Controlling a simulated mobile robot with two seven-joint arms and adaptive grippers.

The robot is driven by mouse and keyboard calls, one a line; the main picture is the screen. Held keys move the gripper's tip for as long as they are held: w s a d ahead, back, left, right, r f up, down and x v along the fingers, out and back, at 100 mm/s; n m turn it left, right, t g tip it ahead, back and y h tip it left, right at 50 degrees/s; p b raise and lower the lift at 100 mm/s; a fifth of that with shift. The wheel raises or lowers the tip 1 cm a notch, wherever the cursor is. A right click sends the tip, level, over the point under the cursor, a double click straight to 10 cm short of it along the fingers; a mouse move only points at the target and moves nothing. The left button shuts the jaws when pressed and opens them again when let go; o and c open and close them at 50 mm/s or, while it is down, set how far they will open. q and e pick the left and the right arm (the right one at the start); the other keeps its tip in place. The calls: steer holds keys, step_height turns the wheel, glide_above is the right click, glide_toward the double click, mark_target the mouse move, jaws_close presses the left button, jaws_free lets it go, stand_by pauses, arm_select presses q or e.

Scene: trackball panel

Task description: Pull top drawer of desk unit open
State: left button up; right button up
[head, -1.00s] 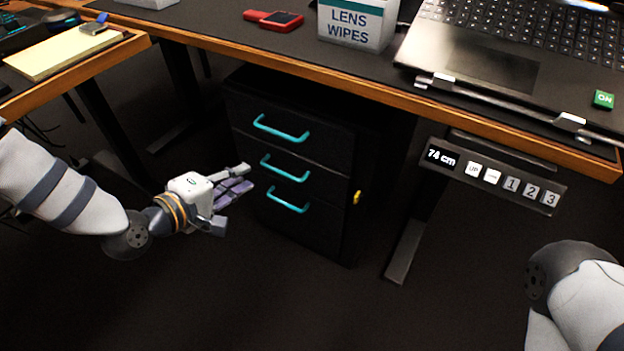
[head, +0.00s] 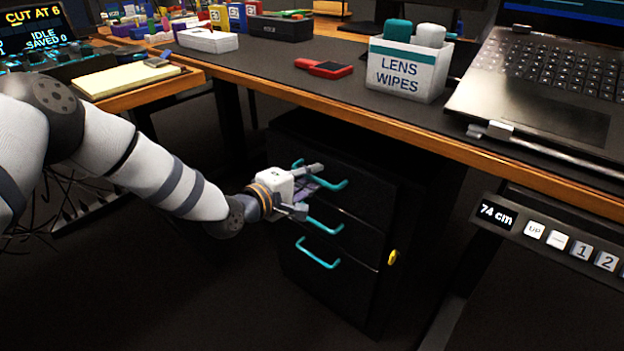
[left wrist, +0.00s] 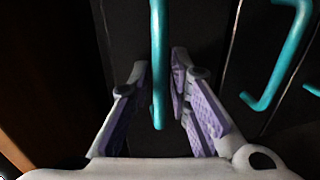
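The black desk unit (head: 420,205) stands under the desk with several teal bar handles on its front. The top drawer (head: 365,200) looks flush with the unit. My left gripper (head: 311,190) is at its top handle (head: 335,186) and covers part of it. In the left wrist view the gripper (left wrist: 160,75) is open, with the teal top handle (left wrist: 158,50) running between its two purple-padded fingers. A gap shows on both sides of the bar, and neither finger clearly touches it. My right gripper is not in view.
The wooden desk edge (head: 440,152) overhangs the unit. A yellow piece (head: 392,257) sits at the unit's right side. A height panel (head: 550,237) reading 74 cm hangs at the right. The floor (head: 190,310) in front is clear.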

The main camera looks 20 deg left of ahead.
arm_select(q)
jaws_close()
steer(key=shift+s, duration=0.1)
